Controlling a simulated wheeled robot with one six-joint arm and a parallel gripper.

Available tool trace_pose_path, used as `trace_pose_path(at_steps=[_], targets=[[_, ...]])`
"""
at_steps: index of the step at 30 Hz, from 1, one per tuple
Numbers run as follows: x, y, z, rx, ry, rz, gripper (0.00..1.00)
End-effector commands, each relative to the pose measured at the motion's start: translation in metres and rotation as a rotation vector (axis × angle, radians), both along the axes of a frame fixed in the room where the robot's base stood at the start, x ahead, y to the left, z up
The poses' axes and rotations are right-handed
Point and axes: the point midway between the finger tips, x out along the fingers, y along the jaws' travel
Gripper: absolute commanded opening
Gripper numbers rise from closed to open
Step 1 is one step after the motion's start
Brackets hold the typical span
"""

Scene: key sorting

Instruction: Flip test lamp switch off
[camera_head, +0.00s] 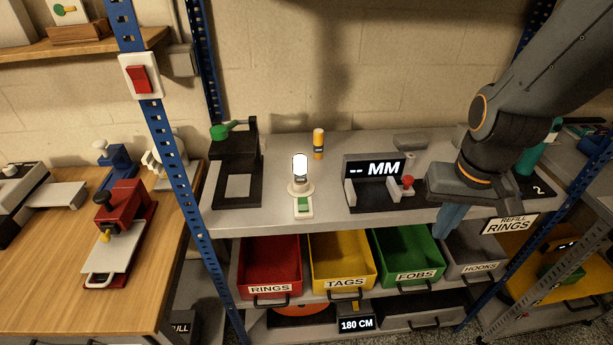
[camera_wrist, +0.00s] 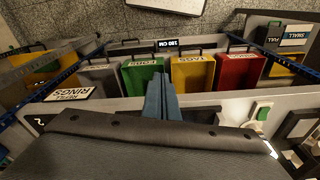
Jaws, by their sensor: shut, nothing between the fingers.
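The test lamp (camera_head: 300,168) stands upright on the grey shelf and its bulb glows white. A green rocker switch (camera_head: 303,205) sits on the lamp's white base, at its front. In the wrist view the green switch (camera_wrist: 263,113) shows at the right, with the lamp partly cut off behind my gripper body. My gripper (camera_head: 450,222) points down at the shelf's front edge, well to the right of the lamp and apart from it. In the wrist view my gripper's fingers (camera_wrist: 161,98) are together and empty, over the bins.
A black display fixture (camera_head: 372,178) with a red button stands between lamp and gripper. A black press with a green handle (camera_head: 236,165) stands left of the lamp. Red (camera_head: 270,265), yellow, green and grey bins sit below. A blue post (camera_head: 172,150) carries a red switch (camera_head: 139,78).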

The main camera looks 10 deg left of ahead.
Motion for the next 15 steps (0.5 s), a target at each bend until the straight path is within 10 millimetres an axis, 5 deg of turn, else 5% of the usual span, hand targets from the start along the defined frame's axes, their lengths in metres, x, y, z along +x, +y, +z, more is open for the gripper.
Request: trace_pose_path(at_steps=[10, 15], targets=[[0.002, 0.002, 0.001, -0.001, 0.000, 0.020, 0.00], [0.028, 0.036, 0.009, -0.027, -0.001, 0.277, 0.00]])
